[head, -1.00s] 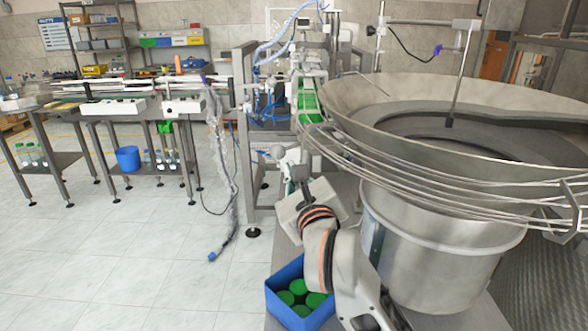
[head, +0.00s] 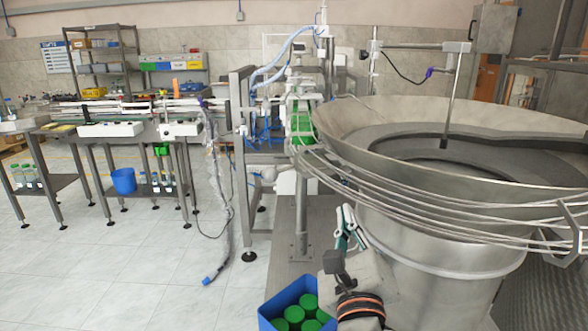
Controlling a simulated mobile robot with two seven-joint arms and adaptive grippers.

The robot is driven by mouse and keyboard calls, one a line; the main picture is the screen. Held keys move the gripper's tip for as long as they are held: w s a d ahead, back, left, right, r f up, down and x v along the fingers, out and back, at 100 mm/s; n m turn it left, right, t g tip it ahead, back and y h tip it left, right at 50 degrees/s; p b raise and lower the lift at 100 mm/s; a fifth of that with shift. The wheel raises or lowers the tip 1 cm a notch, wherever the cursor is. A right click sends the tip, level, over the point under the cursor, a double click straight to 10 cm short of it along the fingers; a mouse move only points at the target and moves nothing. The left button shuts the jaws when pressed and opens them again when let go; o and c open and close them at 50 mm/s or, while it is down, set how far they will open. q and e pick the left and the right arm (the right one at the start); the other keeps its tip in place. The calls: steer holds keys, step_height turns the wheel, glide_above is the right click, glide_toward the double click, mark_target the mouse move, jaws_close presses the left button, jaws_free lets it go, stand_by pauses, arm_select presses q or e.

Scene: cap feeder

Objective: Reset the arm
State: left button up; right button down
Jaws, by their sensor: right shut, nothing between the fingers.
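My right gripper (head: 348,229) shows at the lower middle of the head view, pointing up beside the feeder's steel drum. Its fingers are together with nothing between them. My right wrist and forearm come in from the bottom edge, next to the blue bin. My left gripper is not in the head view. The cap feeder's large steel bowl (head: 375,118) fills the right side. A blue bin (head: 268,312) with several green caps (head: 308,303) stands at the bottom, left of my right wrist.
Curved rails (head: 415,200) run around the bowl's near side, close above my right gripper. A metal machine frame (head: 240,150) stands left of the bowl. A conveyor table (head: 100,128) and a blue bucket (head: 124,181) are farther left. The tiled floor (head: 130,265) there is clear.

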steer(key=s+d+f+n+t+h, duration=0.2)
steer(key=d+n+h, duration=0.1)
steer(key=d, duration=0.3)
steer(key=s+a+f+n+g+y, duration=0.25)
steer(key=f+n+y, duration=0.25)
steer(key=f+n, duration=0.7)
steer(key=s+a+f+n+g+y, duration=0.2)
steer(key=s+f+n+y, duration=0.25)
steer(key=f+n, duration=0.7)
steer(key=s+d+f+n+g+h, duration=0.1)
steer(key=s+d+f+n+g, duration=0.1)
steer(key=f, duration=0.5)
steer(key=s+d+f+n+g, duration=0.2)
steer(key=s+d+f, duration=0.2)
steer(key=f, duration=0.4)
steer(key=s+d+f+n+g+h, duration=0.1)
steer(key=s+d+f+n+g, duration=0.1)
steer(key=f, duration=0.6)
steer(key=shift+s+d+g+h, duration=0.35)
steer(key=shift+s+d, duration=0.15)
steer(key=shift+s, duration=0.75)
steer(key=shift+n, duration=0.25)
